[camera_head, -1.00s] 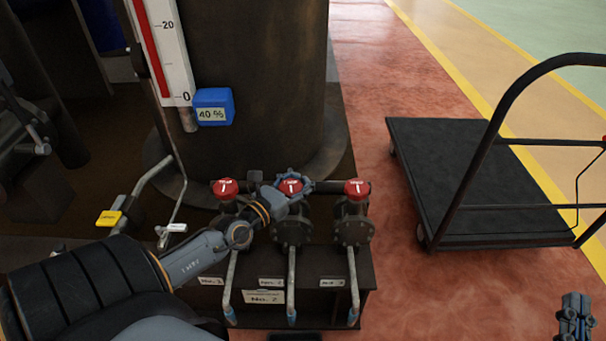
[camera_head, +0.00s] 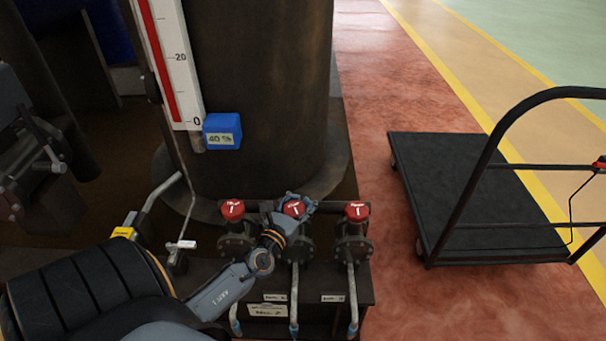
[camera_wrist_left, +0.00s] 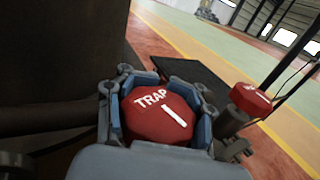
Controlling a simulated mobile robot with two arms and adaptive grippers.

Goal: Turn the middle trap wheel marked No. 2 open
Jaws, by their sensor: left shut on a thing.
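Three red trap wheels stand in a row on dark valves above a low dark stand. The middle wheel (camera_head: 295,208) has a white line mark, and in the left wrist view its red cap (camera_wrist_left: 160,115) reads TRAP. My left gripper (camera_head: 291,205) is shut on this middle wheel, with fingers on both sides of its rim. The left wheel (camera_head: 232,210) and the right wheel (camera_head: 357,211) are free; the right one also shows in the wrist view (camera_wrist_left: 251,98). My right gripper is out of view.
A dark cylindrical tank (camera_head: 262,95) stands behind the valves, with a red scale (camera_head: 167,60) and a blue 40 % block (camera_head: 222,131). A black cart (camera_head: 462,185) stands at right. Red floor (camera_head: 385,90) between them is clear.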

